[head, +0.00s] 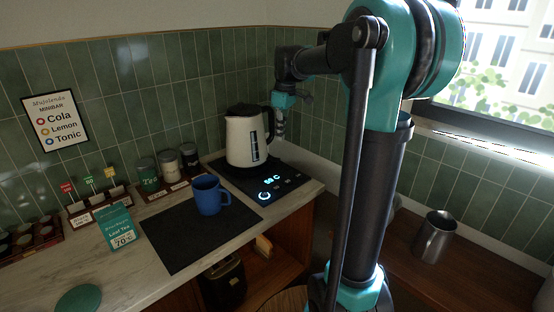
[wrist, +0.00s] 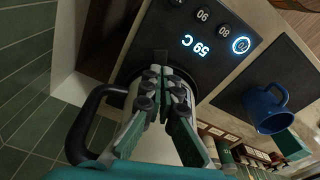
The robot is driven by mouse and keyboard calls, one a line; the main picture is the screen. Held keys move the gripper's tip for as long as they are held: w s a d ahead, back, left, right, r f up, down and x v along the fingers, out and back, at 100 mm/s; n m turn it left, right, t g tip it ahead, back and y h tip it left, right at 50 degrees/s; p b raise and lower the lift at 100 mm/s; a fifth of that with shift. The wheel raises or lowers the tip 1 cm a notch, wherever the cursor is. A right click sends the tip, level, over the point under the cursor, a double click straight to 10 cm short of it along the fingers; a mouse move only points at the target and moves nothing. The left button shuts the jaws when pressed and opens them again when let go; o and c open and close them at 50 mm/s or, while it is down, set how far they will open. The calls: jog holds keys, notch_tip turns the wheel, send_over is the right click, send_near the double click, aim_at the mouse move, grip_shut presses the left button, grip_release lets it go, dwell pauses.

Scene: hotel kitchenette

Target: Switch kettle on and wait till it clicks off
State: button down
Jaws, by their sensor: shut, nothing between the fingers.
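The white kettle (head: 245,138) with its black handle and lid stands upright on a black base (head: 283,180) on the counter. The base's display reads 59 C in the wrist view, beside a lit ring button (wrist: 240,45) and round buttons marked 90 and 80. My gripper (head: 279,132) is shut and empty, at the kettle's right side in the head view. In the wrist view my gripper (wrist: 160,75) points down toward the base and hides much of the kettle. The kettle's black handle (wrist: 78,130) shows at left. I cannot tell whether the fingers touch anything.
A blue mug (head: 208,196) stands on a dark mat (head: 180,245) left of the base. Behind it are tea canisters (head: 168,165). A card (head: 121,230) reads Leaf Tea 70 C. A metal jug (head: 434,238) stands on the wooden surface at right.

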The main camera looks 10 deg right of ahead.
aim_at(278, 159)
jog(key=shift+f, duration=0.1)
jog(key=shift+w+a+f, duration=0.1)
jog(key=shift+a+f, duration=0.05)
jog(key=shift+f, duration=1.55)
jog(key=shift+w+a+f, duration=0.1)
jog(key=shift+f, duration=1.6)
jog(key=shift+f, duration=0.9)
jog(key=shift+s+d+r, duration=0.3)
jog(key=shift+s+d, duration=0.2)
jog(key=shift+d, duration=0.1)
jog(key=shift+s+d+r, duration=0.25)
jog(key=shift+s+d, duration=0.2)
jog(key=shift+d, duration=0.15)
notch_tip(278, 159, up, 12)
jog(key=shift+s+d, duration=0.35)
jog(key=shift+d, duration=0.1)
